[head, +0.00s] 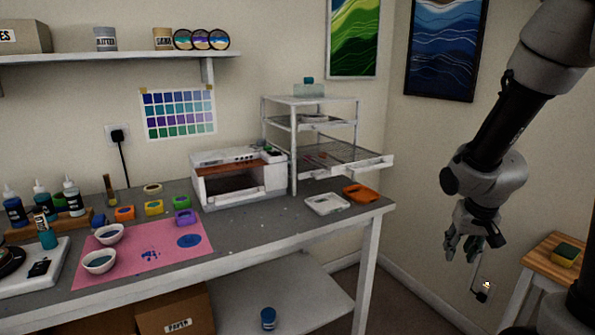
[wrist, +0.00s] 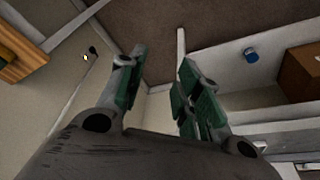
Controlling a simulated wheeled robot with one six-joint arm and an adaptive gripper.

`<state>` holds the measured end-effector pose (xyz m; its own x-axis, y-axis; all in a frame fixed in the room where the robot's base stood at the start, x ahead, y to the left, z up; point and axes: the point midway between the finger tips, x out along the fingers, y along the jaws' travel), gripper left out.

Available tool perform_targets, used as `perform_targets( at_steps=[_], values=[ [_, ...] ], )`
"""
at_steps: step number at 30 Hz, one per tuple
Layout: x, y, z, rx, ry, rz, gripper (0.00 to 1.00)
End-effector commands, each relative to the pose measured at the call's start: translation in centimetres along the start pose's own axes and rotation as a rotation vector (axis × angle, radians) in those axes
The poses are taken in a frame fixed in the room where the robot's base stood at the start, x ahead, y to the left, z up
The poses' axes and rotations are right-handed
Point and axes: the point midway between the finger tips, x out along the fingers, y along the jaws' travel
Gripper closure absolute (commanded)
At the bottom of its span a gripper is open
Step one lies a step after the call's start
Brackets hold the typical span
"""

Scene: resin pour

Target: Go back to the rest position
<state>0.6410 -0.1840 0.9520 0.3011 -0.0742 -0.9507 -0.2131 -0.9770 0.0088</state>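My gripper (head: 463,247) hangs at the right of the head view, pointing down, over the floor beyond the right end of the grey workbench (head: 255,232). It is clear of the bench and of the wooden stand at the far right. In the wrist view my gripper (wrist: 159,85) shows its two green-padded fingers spread apart. Only floor and wall corner lie between them, so it is open and empty.
A wire rack (head: 297,151) and a white oven-like box (head: 238,176) stand on the bench. A white tray (head: 326,204) and an orange tray (head: 361,193) sit near its right end. A wooden-topped stand (head: 549,262) holds a sponge (head: 566,254). A blue jar (head: 268,318) stands on the lower shelf.

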Motion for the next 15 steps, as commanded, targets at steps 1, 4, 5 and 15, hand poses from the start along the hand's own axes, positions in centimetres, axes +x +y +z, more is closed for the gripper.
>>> perform_targets(
  at_steps=[1,4,5,15],
  values=[
    [-3.0,0.7,2.0,-0.052,-0.053,0.023,0.66],
    [-8.1,1.5,6.5,-0.142,-0.164,0.029,0.66],
    [-9.5,1.5,7.6,-0.161,-0.186,0.022,0.66],
    [-20.0,0.6,12.4,-0.191,-0.024,-0.073,0.66]
  ],
)
